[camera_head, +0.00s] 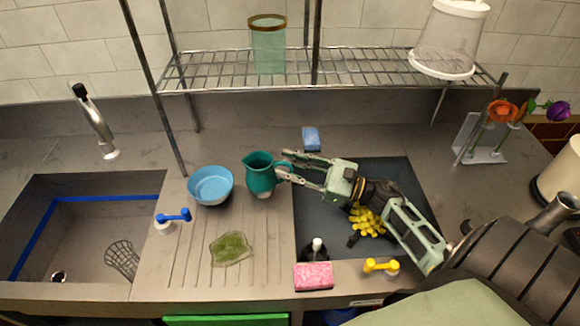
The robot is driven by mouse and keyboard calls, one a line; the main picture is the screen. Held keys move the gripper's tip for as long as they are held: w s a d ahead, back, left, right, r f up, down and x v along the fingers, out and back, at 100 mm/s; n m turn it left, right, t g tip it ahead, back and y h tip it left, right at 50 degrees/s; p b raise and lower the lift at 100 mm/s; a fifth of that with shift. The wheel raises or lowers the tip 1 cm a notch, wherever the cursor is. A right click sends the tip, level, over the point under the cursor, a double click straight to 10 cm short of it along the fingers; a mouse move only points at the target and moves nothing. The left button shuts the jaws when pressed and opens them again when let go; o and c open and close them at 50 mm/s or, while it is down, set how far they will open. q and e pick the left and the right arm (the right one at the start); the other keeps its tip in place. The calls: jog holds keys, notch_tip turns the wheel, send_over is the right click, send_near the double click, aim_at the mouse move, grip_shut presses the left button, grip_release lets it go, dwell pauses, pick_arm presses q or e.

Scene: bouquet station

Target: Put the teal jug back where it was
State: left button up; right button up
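The teal jug (260,176) with a pale base is upright over the grooved drainboard, between the blue bowl and the right basin. Its handle is on its right side. My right gripper (283,163) reaches in from the right, with its two fingers spread apart, one on the far side and one on the near side of the handle. I cannot tell whether either finger touches the jug. My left gripper is not in view.
A blue bowl (211,186) stands close left of the jug. A green translucent dish (231,249) lies in front. A pink sponge (313,276) and a blue sponge (311,139) sit by the right basin. A wire rack (210,77) stands behind.

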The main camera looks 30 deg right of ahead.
jog(key=b+v, duration=0.4)
jog(key=v, duration=0.8)
